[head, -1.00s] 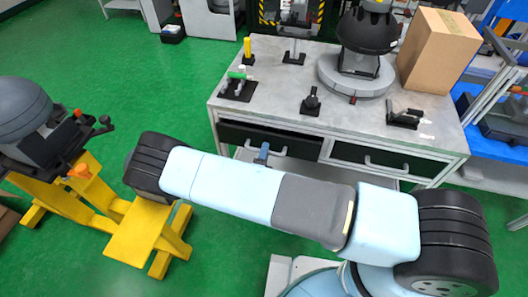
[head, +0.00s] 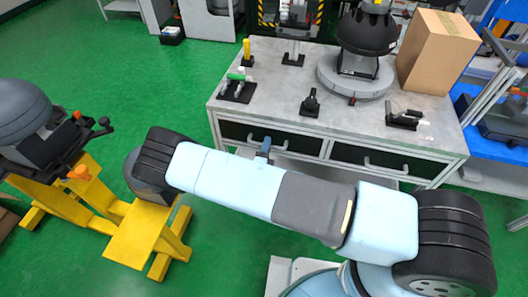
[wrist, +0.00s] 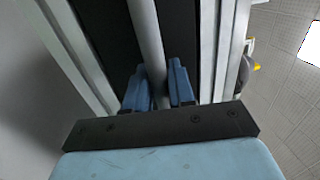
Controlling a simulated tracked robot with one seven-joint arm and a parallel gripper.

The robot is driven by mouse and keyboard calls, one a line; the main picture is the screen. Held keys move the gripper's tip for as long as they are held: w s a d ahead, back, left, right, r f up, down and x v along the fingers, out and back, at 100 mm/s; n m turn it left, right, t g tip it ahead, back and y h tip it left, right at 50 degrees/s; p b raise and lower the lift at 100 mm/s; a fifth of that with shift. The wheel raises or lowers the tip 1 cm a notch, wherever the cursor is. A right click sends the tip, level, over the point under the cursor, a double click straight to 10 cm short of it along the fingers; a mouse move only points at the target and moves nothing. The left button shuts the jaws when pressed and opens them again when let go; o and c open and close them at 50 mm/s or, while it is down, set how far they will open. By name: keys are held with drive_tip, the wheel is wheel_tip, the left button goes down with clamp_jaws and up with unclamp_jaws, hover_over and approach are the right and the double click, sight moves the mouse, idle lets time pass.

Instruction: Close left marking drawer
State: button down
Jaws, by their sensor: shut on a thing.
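The left marking drawer (head: 302,145) has a dark front and a light bar handle (head: 283,149), under the grey worktop on the left. Its front looks flush, or nearly so, with the right drawer beside it. My gripper (head: 264,147) has blue fingers and is at this handle. In the wrist view, the handle bar (wrist: 147,38) runs between the two blue fingers of my gripper (wrist: 159,84), with the dark drawer front (wrist: 103,32) behind it. The fingers are shut on the bar. My arm hides the lower part of the workbench in the head view.
The right drawer (head: 350,155) is shut. On the worktop (head: 275,85) stand a cardboard box (head: 437,52), a black dome on a grey round base (head: 368,32) and small tools. A yellow stand (head: 140,235) is at the left. Green floor lies between it and the bench.

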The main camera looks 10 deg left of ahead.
drive_tip(key=shift+w+d, duration=0.1)
drive_tip(key=shift+w, duration=0.05)
drive_tip(key=c, duration=1.1)
unclamp_jaws()
drive_tip(key=shift+w+f, duration=0.1)
drive_tip(key=v, duration=1.4)
drive_tip(key=shift+w, duration=0.1)
